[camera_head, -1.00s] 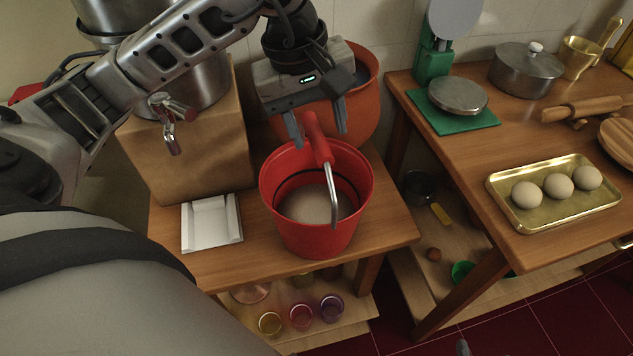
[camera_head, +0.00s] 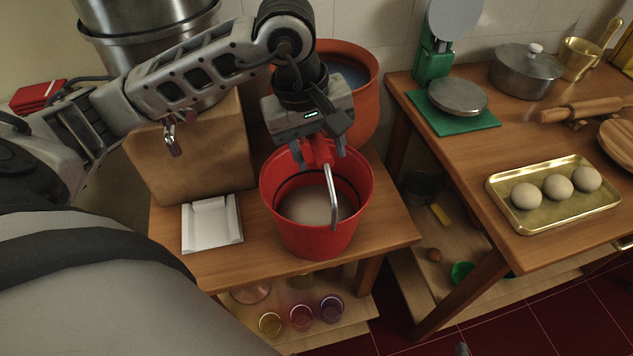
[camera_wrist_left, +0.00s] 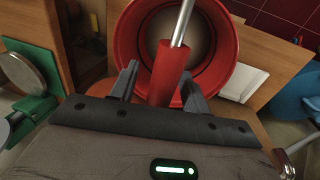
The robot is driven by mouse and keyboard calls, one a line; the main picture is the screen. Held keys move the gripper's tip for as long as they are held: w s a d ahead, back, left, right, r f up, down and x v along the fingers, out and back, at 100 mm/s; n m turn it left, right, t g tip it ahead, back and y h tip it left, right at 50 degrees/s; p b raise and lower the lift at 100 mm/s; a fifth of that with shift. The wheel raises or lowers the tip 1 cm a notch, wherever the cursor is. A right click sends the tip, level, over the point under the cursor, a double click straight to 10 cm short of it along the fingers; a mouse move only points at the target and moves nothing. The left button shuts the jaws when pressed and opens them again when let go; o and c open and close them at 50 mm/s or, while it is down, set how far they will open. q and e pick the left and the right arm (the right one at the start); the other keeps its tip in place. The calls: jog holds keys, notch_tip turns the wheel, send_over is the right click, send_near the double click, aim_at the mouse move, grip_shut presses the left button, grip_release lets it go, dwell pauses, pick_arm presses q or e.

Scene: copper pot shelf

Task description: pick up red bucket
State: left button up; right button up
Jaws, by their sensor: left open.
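The red bucket (camera_head: 277,218) stands upright on the small wooden table, with pale contents inside. Its metal handle (camera_head: 333,200) is raised and carries a red grip (camera_head: 317,152). My left gripper (camera_head: 320,158) is over the bucket's far side, pointing down, with its fingers at the red grip. In the left wrist view the bucket (camera_wrist_left: 222,62) lies beyond the fingertips. The red grip (camera_wrist_left: 169,75) runs between the two open fingers of my left gripper (camera_wrist_left: 158,85). I cannot tell whether either finger touches it. My right gripper is not in view.
A large orange pot (camera_head: 366,100) stands right behind the bucket. A brown block (camera_head: 195,155) bearing a metal vessel with a tap is at the left. A white tray (camera_head: 211,222) lies left of the bucket. A second table with a gold egg tray (camera_head: 555,212) is at the right.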

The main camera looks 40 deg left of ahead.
pick_arm(q)
jog(key=shift+f+b, duration=0.2)
jog(key=shift+b, duration=0.15)
dwell(0.4)
grip_shut()
dwell(1.2)
jog(key=shift+r, duration=0.1)
